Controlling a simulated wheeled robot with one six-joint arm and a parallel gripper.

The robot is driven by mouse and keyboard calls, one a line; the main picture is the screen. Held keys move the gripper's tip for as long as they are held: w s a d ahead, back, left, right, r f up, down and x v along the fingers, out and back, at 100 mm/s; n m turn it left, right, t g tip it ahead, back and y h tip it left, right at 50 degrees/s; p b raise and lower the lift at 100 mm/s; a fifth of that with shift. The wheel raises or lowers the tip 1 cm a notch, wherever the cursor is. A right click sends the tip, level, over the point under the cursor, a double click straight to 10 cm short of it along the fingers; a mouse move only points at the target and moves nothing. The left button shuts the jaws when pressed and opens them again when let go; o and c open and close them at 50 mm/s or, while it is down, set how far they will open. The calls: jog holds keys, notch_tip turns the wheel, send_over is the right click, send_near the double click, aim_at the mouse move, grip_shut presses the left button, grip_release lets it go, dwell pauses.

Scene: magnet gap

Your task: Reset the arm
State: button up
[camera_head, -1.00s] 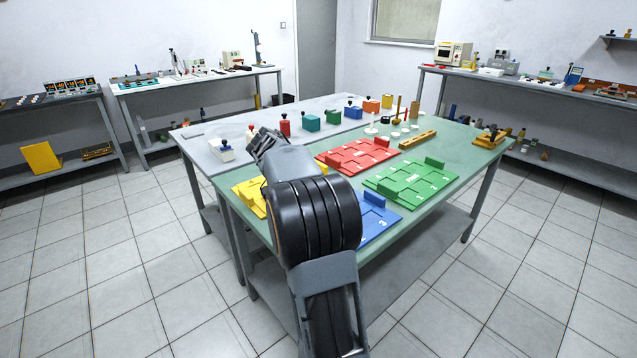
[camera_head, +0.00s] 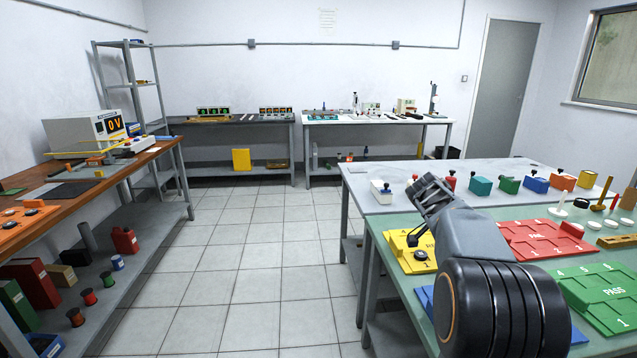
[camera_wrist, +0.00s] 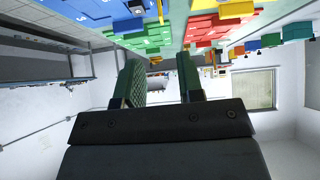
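My arm reaches up from the lower right of the head view, with my gripper (camera_head: 430,200) at its far end in front of the green and white tables. In the head view the gripper's fingers are too small to judge. In the wrist view, which looks upside down, the two green-lined fingers of my gripper (camera_wrist: 160,78) stand apart with nothing between them. Coloured trays show beyond them: blue (camera_wrist: 140,36), red (camera_wrist: 206,28) and a green one.
The green table holds a yellow tray (camera_head: 405,250), a red tray (camera_head: 535,240) and a green tray (camera_head: 605,297). Small coloured blocks line the white table (camera_head: 380,170). A wooden bench (camera_head: 165,143) with a meter (camera_head: 90,130) stands left. Tiled floor (camera_head: 240,270) between is clear.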

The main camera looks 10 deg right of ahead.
jog(key=s+a+f+n+t+y+p, duration=0.1)
jog(key=s+a+f+n+y+p, duration=0.25)
jog(key=a+n, duration=0.55)
jog(key=s+a+r+n+t+y+p, duration=0.1)
jog(key=s+a+r+n+y+p, duration=0.1)
jog(key=s+a+r+n+p, duration=0.3)
jog(key=s+a+r+n+t+y+p, duration=0.2)
jog(key=s+a+r+n+y+p, duration=0.1)
jog(key=s+a+r+p, duration=0.6)
jog(key=a+n+p, duration=0.1)
jog(key=a+p, duration=0.2)
jog(key=a, duration=0.3)
jog(key=shift+r+n+p, duration=0.25)
jog(key=shift+n+p, duration=0.15)
jog(key=shift+s, duration=0.15)
